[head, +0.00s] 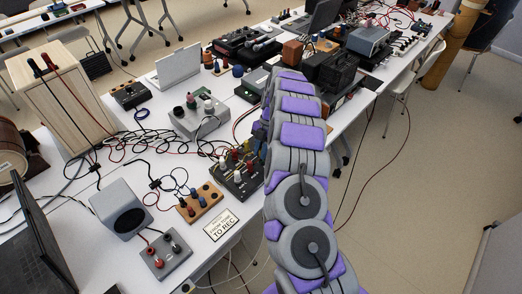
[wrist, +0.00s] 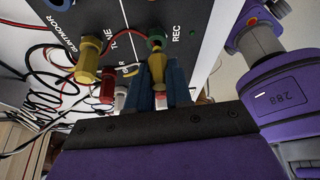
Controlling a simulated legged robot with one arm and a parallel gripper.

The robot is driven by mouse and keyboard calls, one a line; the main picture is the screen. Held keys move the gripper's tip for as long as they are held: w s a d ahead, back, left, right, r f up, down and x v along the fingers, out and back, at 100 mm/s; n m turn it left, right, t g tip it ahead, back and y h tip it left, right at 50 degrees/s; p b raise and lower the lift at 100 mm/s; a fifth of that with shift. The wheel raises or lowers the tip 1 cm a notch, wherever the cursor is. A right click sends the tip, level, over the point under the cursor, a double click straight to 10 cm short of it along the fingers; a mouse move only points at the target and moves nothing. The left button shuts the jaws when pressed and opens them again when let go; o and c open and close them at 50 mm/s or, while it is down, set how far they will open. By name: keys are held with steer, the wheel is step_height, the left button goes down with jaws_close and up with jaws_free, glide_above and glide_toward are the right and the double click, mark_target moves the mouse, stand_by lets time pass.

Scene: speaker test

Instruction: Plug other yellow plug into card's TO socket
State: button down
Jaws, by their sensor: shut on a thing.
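In the wrist view, my gripper (wrist: 160,88) is shut on a yellow plug (wrist: 157,66), with blue fingers on either side of it. The plug's far end is at the socket beside the REC label (wrist: 176,33) on a dark panel (wrist: 135,15); I cannot tell how deep it sits. Another yellow plug (wrist: 88,56) stands at the socket beside the TUNE label (wrist: 112,40). In the head view, the card (head: 220,225) reads TO REC on its lower line. The dark box with several plugs (head: 236,180) stands behind it. My gripper is hidden in the head view.
A red plug (wrist: 108,86) and a white plug (wrist: 120,98) are close left of my gripper. Loose black and red cables lie further left. An orange plug block (head: 200,203), a grey speaker (head: 122,210) and a grey terminal box (head: 166,254) stand near the card.

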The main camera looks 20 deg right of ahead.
steer(key=shift+f, duration=0.85)
steer(key=c, duration=1)
jaws_free()
steer(key=shift+o, duration=0.2)
steer(key=shift+r, duration=0.1)
steer(key=shift+r, duration=3.65)
